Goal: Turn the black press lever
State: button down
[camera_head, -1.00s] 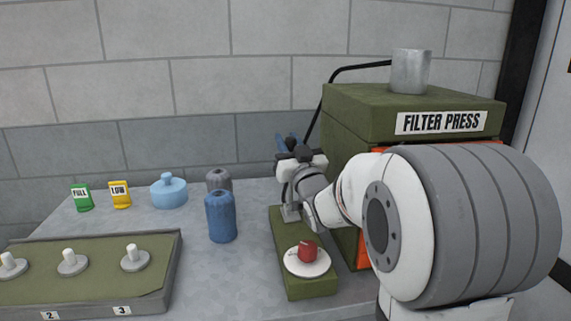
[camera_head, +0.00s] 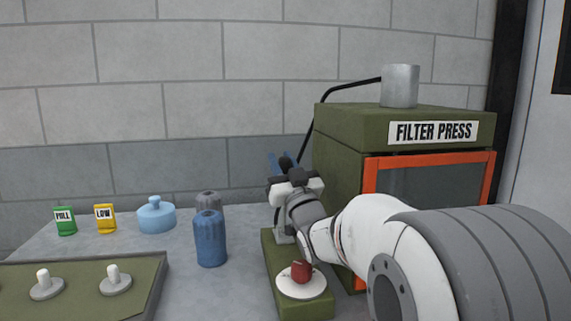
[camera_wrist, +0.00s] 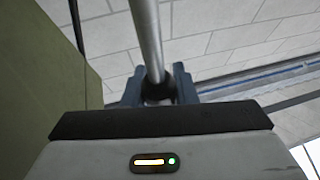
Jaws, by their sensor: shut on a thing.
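The black press lever shows its rounded dark end (camera_head: 286,162) at my gripper, above a narrow green base (camera_head: 269,262) beside the filter press. In the wrist view, a grey metal rod (camera_wrist: 148,40) runs down to a black part (camera_wrist: 158,93) between my two blue fingers. My gripper (camera_wrist: 158,86) is shut on this black part. In the head view my gripper (camera_head: 279,163) points away from the camera, and my wrist hides most of the lever.
The green filter press (camera_head: 338,160) stands close right of my wrist. A red knob on a white disc (camera_head: 302,283) lies below my arm. Bare counter (camera_head: 120,247) lies between.

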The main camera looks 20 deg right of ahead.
jog(key=c, duration=1.2)
grip_release()
jog(key=shift+o, duration=0.2)
notch_tip(320, 180, up, 10)
jog(key=p, duration=0.1)
jog(key=shift+p, duration=0.35)
